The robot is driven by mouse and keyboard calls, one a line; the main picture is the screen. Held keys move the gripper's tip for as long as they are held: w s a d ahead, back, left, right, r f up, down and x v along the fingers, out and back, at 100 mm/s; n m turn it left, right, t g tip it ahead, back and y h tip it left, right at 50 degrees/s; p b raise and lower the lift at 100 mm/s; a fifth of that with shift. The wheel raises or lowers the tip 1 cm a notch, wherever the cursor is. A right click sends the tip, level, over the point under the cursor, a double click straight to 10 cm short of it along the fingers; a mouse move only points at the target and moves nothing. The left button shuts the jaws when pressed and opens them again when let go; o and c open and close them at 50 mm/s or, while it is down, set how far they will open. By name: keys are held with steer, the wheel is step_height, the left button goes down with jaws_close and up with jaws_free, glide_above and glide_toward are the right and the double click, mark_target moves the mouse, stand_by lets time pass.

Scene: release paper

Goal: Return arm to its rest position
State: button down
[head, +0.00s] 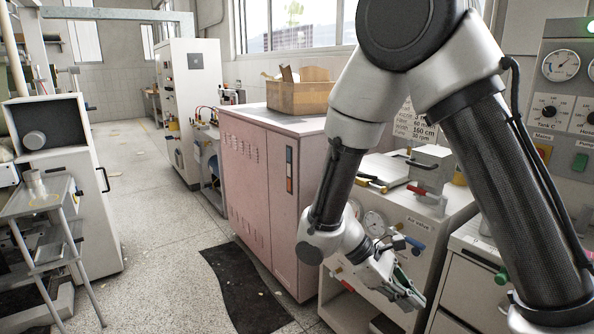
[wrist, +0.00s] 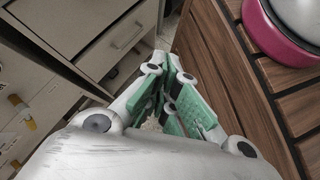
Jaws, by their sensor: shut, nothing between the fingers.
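My gripper (head: 410,298) hangs low at the end of my bent arm in the head view, in front of the grey cabinet with gauges (head: 408,232). In the wrist view my gripper (wrist: 174,70) shows its green-padded fingers drawn together with nothing between them. The arm folds downward from the top of the picture, with its elbow up near the window. The gripper's fingertips point down and to the right in the head view. I cannot tell whether they touch anything.
A pink cabinet (head: 258,185) with a wooden box (head: 300,97) on top stands left of my arm. A control panel (head: 568,110) is at the right. A dark mat (head: 245,290) lies on the floor. The aisle (head: 140,190) at left is open. Drawers (wrist: 110,40) show in the wrist view.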

steer(key=s+d+r+m+t+y, duration=0.3)
steer(key=d+r+m+t+y, duration=0.1)
steer(key=r, duration=0.7)
steer(key=s+d+r+m+t+y, duration=0.4)
steer(key=d+r+m, duration=0.3)
steer(key=d+r, duration=0.2)
steer(key=shift+r+m+y, duration=0.3)
steer(key=shift+r+y, duration=0.2)
steer(key=shift+r, duration=0.45)
